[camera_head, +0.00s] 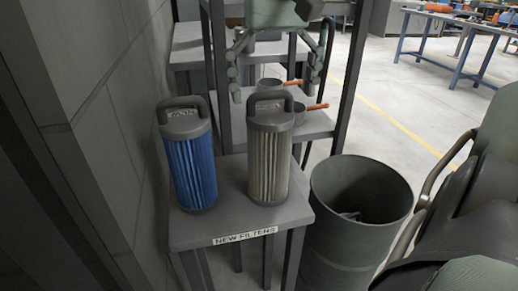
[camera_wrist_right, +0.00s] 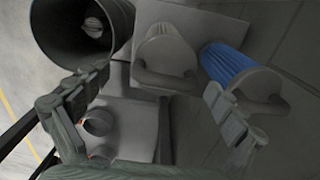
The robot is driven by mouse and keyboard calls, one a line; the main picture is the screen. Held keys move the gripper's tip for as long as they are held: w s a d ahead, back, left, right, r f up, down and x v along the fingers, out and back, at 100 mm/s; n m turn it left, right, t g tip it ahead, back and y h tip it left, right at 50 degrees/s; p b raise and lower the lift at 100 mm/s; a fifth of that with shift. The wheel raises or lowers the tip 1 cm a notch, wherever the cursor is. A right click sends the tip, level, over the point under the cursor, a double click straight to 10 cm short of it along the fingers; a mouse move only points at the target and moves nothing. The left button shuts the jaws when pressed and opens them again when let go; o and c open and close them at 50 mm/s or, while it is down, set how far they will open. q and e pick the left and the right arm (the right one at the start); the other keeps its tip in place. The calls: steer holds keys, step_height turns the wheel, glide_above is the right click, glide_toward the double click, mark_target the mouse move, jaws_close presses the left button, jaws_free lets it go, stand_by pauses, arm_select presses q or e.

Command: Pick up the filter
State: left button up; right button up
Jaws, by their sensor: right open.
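A blue pleated filter (camera_head: 195,172) with a grey cap and loop handle stands upright on the left of a small grey stand (camera_head: 232,225) labelled "NEW FILTERS". A beige pleated filter (camera_head: 268,165) of the same shape stands to its right. My right gripper (camera_head: 276,92) is open and empty, its fingers spread behind the beige filter's handle in the head view. In the right wrist view, the beige filter (camera_wrist_right: 165,55) lies between the open fingers, apart from them, and the blue filter (camera_wrist_right: 228,63) is beyond the right finger. My left gripper is not in view.
A dark round bin (camera_head: 342,235) stands right of the stand. Grey shelves (camera_head: 313,122) behind hold cups with orange handles (camera_head: 317,107). A wall (camera_head: 95,110) closes off the left side. Blue-legged tables (camera_head: 460,38) stand far off across open floor.

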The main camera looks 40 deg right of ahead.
mark_target(270, 113)
steer(key=f, duration=0.6)
steer(key=shift+w+a+f, duration=0.1)
steer(key=shift+a+f, duration=0.2)
steer(key=shift+r, duration=0.1)
steer(key=c, duration=1.4)
